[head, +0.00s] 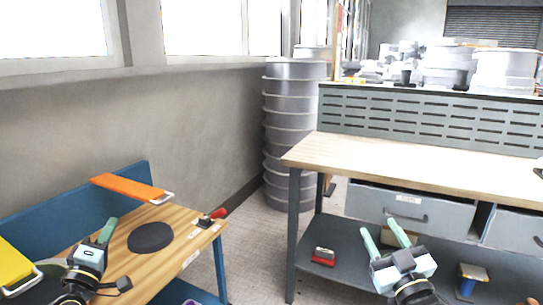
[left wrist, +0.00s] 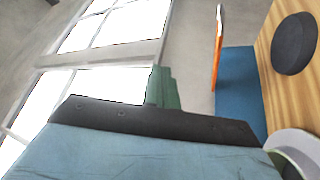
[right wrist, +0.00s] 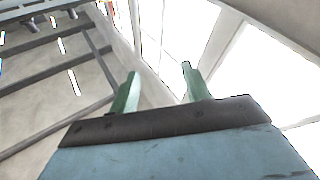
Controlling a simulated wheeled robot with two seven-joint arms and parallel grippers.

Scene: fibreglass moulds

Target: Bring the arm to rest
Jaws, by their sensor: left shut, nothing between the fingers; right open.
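My left gripper (head: 107,231) is over the left wooden table in the head view, left of a dark round disc (head: 150,237). Its green fingers are together and empty; they also show in the left wrist view (left wrist: 161,87). My right gripper (head: 385,238) is in front of the lower shelf of the right workbench in the head view. Its green fingers are spread with nothing between them, as the right wrist view (right wrist: 158,88) also shows.
The left table (head: 190,240) has a blue back panel, an orange board (head: 128,187) and a red-handled tool (head: 214,215). The workbench (head: 420,165) has drawers and a shelf with a red block (head: 323,256). Grey stacked cylinders (head: 290,130) stand behind. Floor shows between the tables.

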